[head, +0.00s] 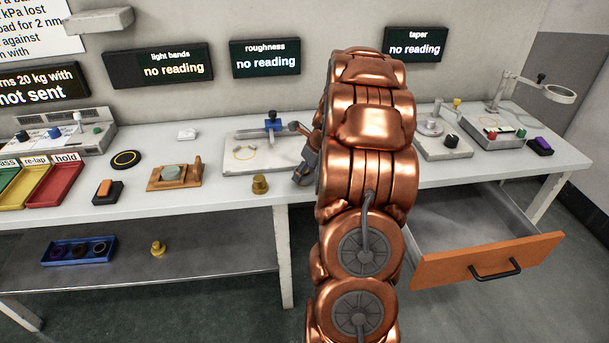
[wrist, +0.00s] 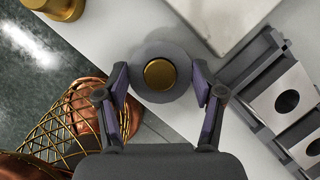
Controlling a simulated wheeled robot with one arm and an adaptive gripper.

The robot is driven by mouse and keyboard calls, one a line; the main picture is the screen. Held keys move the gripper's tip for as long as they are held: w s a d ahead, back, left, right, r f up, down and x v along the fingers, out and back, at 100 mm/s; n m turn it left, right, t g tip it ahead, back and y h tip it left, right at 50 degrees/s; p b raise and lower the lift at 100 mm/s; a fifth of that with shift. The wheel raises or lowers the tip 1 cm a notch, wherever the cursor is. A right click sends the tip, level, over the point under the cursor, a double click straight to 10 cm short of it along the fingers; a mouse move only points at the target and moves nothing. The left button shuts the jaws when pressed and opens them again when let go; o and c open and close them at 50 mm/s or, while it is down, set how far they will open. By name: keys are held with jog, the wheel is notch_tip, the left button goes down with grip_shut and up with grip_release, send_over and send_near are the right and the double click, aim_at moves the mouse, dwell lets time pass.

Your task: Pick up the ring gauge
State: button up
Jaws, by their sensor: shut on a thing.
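My gripper (wrist: 162,88) is shut on a grey round piece with a raised brass centre, which I take to be the ring gauge (wrist: 141,58). Its two purple-padded fingers stand at either side of the round piece in the wrist view. In the head view my gripper (head: 304,170) is at the bench's front edge, right of a brass knobbed weight (head: 260,185), and my arm hides part of it. The ring gauge cannot be made out there. Whether it touches the bench is unclear.
A pale plate (head: 232,166) with a blue-clamped instrument (head: 273,124) lies behind my gripper. A wooden fixture (head: 174,177) is to the left. An open drawer (head: 487,260) juts out at the right. A blue tray of rings (head: 79,250) sits on the lower shelf.

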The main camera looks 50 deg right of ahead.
jog(key=shift+c, duration=0.7)
jog(key=shift+r, duration=0.15)
